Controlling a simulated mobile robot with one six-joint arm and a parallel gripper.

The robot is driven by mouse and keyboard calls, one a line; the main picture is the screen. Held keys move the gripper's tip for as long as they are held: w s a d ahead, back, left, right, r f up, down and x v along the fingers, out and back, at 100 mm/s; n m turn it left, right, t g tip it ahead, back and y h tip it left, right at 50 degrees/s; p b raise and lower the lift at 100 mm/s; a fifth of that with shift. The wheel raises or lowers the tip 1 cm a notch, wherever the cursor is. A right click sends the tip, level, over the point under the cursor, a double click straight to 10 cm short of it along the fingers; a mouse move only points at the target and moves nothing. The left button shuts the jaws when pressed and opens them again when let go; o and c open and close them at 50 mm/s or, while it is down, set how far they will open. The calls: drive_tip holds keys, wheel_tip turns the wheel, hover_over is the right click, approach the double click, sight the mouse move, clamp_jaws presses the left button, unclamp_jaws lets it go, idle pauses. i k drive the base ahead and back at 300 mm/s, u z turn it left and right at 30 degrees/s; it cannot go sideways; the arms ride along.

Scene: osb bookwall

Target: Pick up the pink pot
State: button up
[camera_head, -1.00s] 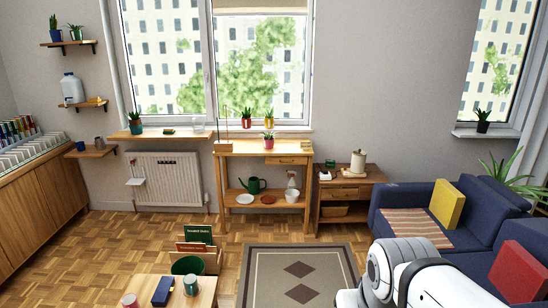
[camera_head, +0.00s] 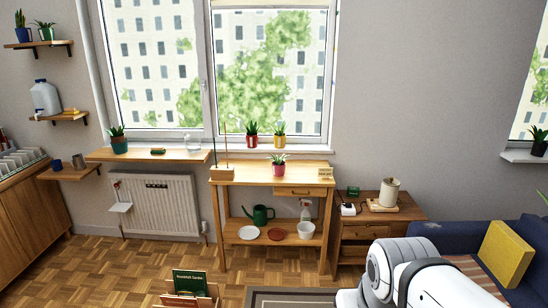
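The pink pot (camera_head: 278,170) holds a small green plant and stands upright on top of the wooden potting table (camera_head: 240,174) below the window. It is right of the middle of the table top, in front of the windowsill. Part of my white arm shows at the bottom right, well short of the table. My gripper is not in view, so its opening cannot be seen.
A red pot (camera_head: 252,140) and a yellow pot (camera_head: 279,141) stand on the windowsill behind. A side cabinet (camera_head: 372,214) and blue sofa (camera_head: 405,229) are right. Floor (camera_head: 120,258) before the table is largely open.

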sight(279, 166)
drive_tip(key=i, duration=3.8)
drive_tip(key=z, duration=0.5)
